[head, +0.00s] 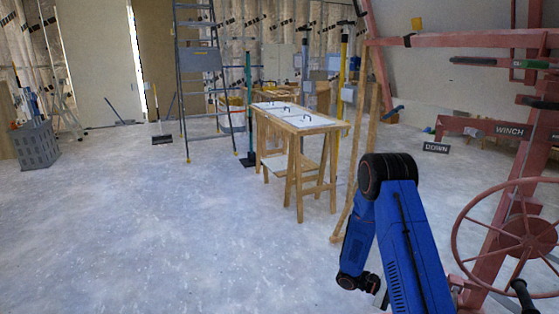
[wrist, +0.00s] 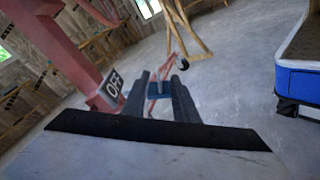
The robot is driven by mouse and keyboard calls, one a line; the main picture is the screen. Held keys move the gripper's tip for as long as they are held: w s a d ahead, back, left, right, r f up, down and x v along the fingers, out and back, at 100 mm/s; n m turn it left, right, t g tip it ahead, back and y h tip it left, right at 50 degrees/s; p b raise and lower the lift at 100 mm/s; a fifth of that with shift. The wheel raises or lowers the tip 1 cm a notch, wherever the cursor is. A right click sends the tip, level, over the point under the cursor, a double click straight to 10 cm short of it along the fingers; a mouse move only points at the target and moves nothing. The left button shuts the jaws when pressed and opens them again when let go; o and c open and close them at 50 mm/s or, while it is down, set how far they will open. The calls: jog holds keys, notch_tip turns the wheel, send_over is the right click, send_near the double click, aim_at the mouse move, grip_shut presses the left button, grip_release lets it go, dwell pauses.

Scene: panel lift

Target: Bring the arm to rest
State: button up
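My blue arm is folded at the lower right of the head view, with its black elbow uppermost. My gripper (wrist: 158,76) shows in the wrist view as two dark fingers apart from each other, with a gap between them and nothing visibly held. In the head view the gripper end is low in the picture and mostly hidden. The red panel lift stands to the right of my arm, with its handwheel (head: 510,236) and WINCH label (head: 510,131) close by. An OFF sign (wrist: 113,87) is beside a red post in the wrist view.
A wooden trestle table (head: 318,123) with white panels stands ahead. A stepladder (head: 201,90) and a grey crate (head: 37,146) are farther left. A DOWN sign (head: 436,148) is behind the lift. The floor at left and centre is clear.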

jog(key=s+a+r+m+t+y, duration=0.2)
jog(key=s+a+r+y, duration=0.25)
jog(key=r, duration=0.45)
jog(key=s+a+r+m+t+y, duration=0.1)
jog(key=s+a+r+y, duration=0.3)
jog(key=r, duration=0.5)
jog(key=s+a+r+m+t+y, duration=0.1)
jog(key=s+a+r+t+y, duration=0.4)
jog(key=s+a+r+t, duration=0.5)
jog(key=shift+s+a+r+t+y, duration=0.4)
jog(key=shift+s+a+r, duration=0.6)
jog(key=shift+s+r, duration=1.45)
jog(key=shift+s+f, duration=0.5)
